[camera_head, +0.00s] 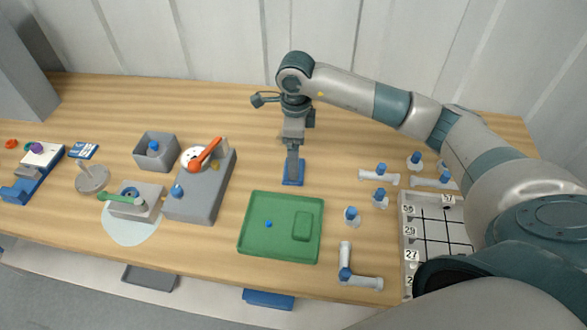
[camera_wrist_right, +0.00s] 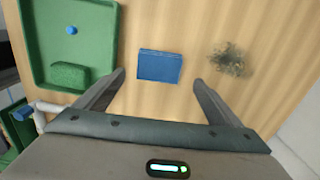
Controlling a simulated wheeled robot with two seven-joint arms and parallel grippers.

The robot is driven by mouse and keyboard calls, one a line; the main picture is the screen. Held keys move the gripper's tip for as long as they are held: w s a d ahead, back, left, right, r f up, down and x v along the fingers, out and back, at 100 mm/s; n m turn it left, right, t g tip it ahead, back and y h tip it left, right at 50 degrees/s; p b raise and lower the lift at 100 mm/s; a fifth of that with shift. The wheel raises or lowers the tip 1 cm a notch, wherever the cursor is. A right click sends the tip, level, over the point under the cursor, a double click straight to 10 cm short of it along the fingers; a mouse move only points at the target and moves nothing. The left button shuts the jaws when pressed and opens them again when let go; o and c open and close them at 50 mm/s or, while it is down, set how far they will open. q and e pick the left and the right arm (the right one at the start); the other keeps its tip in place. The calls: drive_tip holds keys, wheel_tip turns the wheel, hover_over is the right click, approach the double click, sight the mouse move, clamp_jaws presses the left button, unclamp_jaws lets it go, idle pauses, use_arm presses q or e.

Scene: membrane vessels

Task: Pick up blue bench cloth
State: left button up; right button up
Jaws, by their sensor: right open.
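The blue bench cloth (camera_wrist_right: 159,66) is a small flat blue rectangle on the wooden table. In the head view the cloth (camera_head: 292,181) lies behind the green tray, partly hidden under my right gripper (camera_head: 294,172). In the right wrist view my right gripper (camera_wrist_right: 159,80) is open, with a finger on each side of the cloth and nothing between them but the cloth below. I cannot tell how far above it the fingertips are. My left gripper is not in view.
A green tray (camera_head: 253,254) is in front of the cloth. A grey device with an orange lever (camera_head: 205,155) stands to the left. White fittings with blue caps (camera_head: 379,176) and a numbered rack (camera_head: 408,282) are to the right. A dark speckled patch (camera_wrist_right: 231,60) lies beside the cloth.

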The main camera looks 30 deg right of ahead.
drive_tip(key=shift+a+f+p, duration=0.15)
drive_tip(key=shift+f+p, duration=0.55)
drive_tip(key=shift+p, duration=0.1)
wheel_tip(320, 180, down, 3)
drive_tip(key=shift+a+r+p, duration=0.1)
drive_tip(key=shift+a+p, duration=0.05)
drive_tip(key=shift+p, duration=0.65)
drive_tip(key=shift+f, duration=0.55)
drive_tip(key=c, duration=1.1)
